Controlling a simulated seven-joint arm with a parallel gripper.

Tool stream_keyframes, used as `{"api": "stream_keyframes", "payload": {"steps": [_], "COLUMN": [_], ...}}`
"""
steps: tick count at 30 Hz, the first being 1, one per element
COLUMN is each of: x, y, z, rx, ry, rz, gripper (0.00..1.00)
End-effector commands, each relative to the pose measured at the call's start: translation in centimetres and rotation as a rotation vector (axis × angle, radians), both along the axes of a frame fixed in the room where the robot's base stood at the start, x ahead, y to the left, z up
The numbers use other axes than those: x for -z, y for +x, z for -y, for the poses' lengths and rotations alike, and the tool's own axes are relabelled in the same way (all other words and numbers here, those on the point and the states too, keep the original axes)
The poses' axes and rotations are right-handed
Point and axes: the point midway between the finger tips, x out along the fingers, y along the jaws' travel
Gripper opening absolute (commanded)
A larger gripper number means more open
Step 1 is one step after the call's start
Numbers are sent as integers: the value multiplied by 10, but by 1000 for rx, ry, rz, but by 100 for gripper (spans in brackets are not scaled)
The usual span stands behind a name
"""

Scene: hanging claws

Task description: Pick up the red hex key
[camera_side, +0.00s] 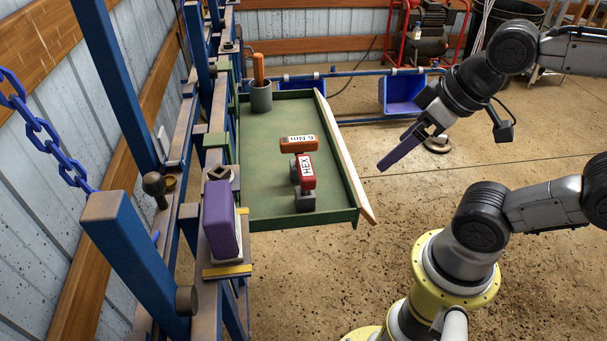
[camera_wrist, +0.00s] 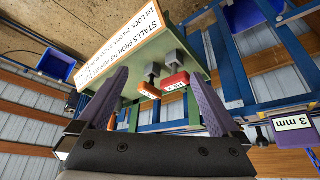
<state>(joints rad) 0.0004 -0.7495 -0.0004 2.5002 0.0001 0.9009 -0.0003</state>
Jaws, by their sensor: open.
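The red hex key (camera_side: 307,170) has a red handle marked HEX and sits in a grey holder block on the green tray (camera_side: 270,205) in the side view. In the wrist view the red handle (camera_wrist: 176,81) lies between my fingers in the picture, farther off. My gripper (camera_side: 385,163) has purple fingers and hangs in the air to the right of the tray, outside its pale front board. In the wrist view my gripper (camera_wrist: 158,73) is open and empty, its fingers spread wide. The key's shank is mostly hidden.
An orange handle marked 6 Nm (camera_side: 299,143) stands close behind the red one. A grey cup (camera_side: 261,99) with an orange-handled tool is at the tray's back. The front board (camera_side: 345,160) edges the tray. A purple block (camera_side: 220,220) stands at the near left.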

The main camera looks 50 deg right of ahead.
Motion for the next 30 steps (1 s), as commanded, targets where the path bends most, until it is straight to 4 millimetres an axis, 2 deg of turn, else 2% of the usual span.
{"api": "stream_keyframes", "payload": {"steps": [9,14,24,27,30], "x": [0,0,0,1,-8], "y": [0,0,0,-2,0], "z": [0,0,0,1,7], "rx": [0,0,24,113,273], "ry": [0,0,13,54,106], "rz": [1,1,0,-10,-9], "gripper": [100,72,72,72,72]}}
